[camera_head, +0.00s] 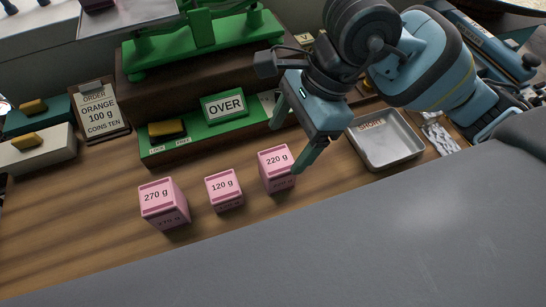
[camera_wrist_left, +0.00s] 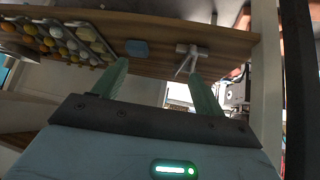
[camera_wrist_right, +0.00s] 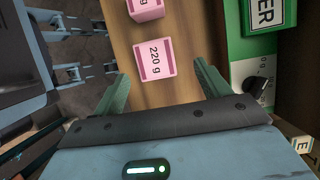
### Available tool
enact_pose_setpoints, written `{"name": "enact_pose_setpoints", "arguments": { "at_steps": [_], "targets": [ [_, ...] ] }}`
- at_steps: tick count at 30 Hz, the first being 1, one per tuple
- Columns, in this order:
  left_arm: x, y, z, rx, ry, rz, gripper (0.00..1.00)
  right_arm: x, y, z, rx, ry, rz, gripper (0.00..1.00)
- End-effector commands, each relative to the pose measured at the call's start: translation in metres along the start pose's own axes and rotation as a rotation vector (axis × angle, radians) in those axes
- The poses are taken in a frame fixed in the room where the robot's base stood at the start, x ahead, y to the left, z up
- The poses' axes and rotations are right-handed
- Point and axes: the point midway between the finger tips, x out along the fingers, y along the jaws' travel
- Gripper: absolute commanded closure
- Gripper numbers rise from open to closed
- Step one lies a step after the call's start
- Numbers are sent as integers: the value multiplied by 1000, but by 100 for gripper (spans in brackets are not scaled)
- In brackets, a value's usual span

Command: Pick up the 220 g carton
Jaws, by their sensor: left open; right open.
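The pink 220 g carton (camera_head: 276,168) stands on the wooden counter, at the right end of a row with the 120 g carton (camera_head: 224,190) and the 270 g carton (camera_head: 164,203). My right gripper (camera_head: 290,145) is open, with its fingers above and around the 220 g carton's right side; I cannot tell if they touch it. In the right wrist view the 220 g carton (camera_wrist_right: 154,62) lies ahead, between the lines of the two fingers (camera_wrist_right: 160,85). My left gripper (camera_wrist_left: 158,75) is open and empty, away from the cartons, facing a wooden shelf.
A green base with an OVER sign (camera_head: 224,105) stands just behind the cartons. A metal tray marked SHORT (camera_head: 385,140) lies to the right. An order board (camera_head: 99,110) reads orange 100 g, coins ten. A green scale (camera_head: 200,40) stands at the back.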

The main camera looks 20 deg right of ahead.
Motion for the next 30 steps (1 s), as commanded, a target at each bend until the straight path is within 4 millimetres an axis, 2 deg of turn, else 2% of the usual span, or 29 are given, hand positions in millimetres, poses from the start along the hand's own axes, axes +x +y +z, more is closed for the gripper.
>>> {"name": "enact_pose_setpoints", "arguments": {
  "at_steps": [8,15,24,30],
  "targets": [
    [-5,2,19,-4,-39,3,29,22,1,0,1,-1,4,25],
    [-4,2,13,-3,-26,2,29,30,1,1,1,-1,2,25],
    [-5,2,3,-3,-8,0,29,70,3,2,1,-2,3,25],
    [-5,1,3,-3,-8,0,29,79,3,2,0,-2,0,25]
  ]
}}
